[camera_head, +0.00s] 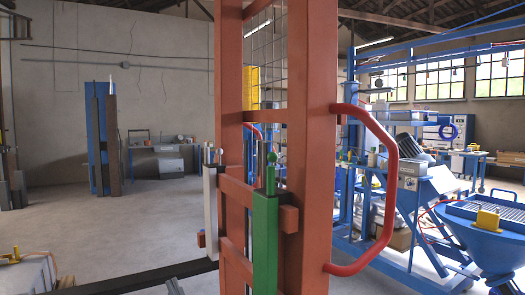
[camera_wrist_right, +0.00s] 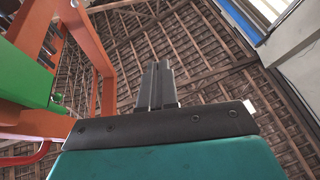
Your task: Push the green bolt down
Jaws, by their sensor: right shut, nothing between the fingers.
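The green bolt (camera_head: 271,172) stands upright, its round knob on top, out of the green housing (camera_head: 265,240) on the orange frame. A large green part, apparently this housing, also shows at the left edge of the right wrist view (camera_wrist_right: 22,72); the bolt's knob cannot be made out there. My right gripper (camera_wrist_right: 156,66) is shut and empty, its dark fingers pointing up toward the roof. In the head view only a small grey piece, apparently its fingertips (camera_head: 173,286), shows at the bottom edge, left of and below the bolt, apart from it. My left gripper is not in view.
The orange frame (camera_head: 310,120) with a mesh panel stands directly ahead. A red handle (camera_head: 388,185) juts out right of the bolt. A grey housing with a metal bolt (camera_head: 210,195) sits left. A dark bar (camera_head: 140,277) crosses the lower left. A blue hopper (camera_head: 487,235) stands right.

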